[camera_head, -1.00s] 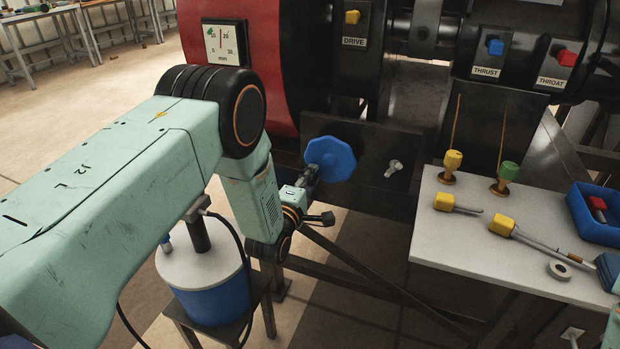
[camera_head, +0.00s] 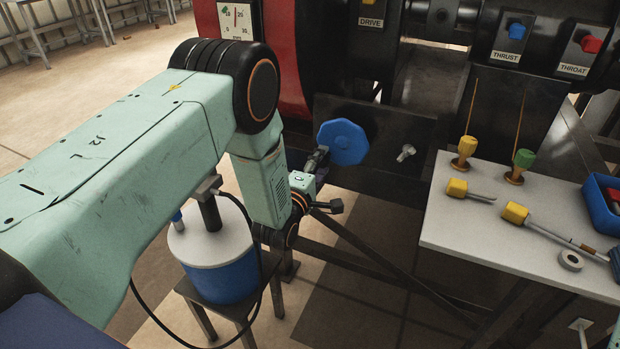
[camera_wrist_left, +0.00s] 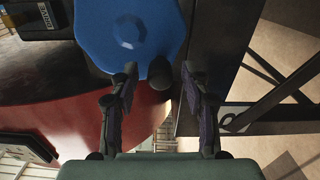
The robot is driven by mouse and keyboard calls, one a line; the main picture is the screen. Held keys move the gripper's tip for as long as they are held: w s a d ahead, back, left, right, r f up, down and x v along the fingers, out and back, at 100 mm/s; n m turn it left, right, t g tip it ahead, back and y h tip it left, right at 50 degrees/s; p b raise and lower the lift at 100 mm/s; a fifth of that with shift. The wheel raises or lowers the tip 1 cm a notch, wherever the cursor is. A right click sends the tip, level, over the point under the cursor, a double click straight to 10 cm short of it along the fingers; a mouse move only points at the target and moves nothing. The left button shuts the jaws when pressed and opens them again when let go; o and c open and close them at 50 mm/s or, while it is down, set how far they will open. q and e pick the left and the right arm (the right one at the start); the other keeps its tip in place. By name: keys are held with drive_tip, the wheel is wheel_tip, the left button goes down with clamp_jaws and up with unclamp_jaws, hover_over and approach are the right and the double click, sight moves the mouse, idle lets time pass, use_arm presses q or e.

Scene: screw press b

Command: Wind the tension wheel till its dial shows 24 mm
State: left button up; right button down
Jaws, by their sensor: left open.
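The tension wheel is a blue, many-sided disc (camera_head: 343,142) on the dark front of the press. It also fills the top of the left wrist view (camera_wrist_left: 128,32). My left gripper (camera_head: 318,158) is close at the wheel's left side. In the left wrist view its fingers (camera_wrist_left: 159,74) are apart, with a dark rounded knob (camera_wrist_left: 160,69) at the wheel's edge between their tips. I cannot tell whether they touch it. The white dial (camera_head: 236,19) has a red needle standing nearly upright, between the 10 and 20 marks. My right gripper is out of view.
A blue drum with a white lid (camera_head: 212,240) stands on a stool below my left arm. A white table (camera_head: 455,222) at the right holds yellow- and green-handled tools and a blue bin (camera_head: 598,205). DRIVE, THRUST and THROAT switches sit above. A bolt-like fitting (camera_head: 406,152) is right of the wheel.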

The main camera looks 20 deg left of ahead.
use_arm(q)
drive_tip(key=s, duration=1)
drive_tip(key=shift+s+a, duration=0.15)
drive_tip(key=shift+s, duration=0.15)
drive_tip(key=shift+s, duration=0.1)
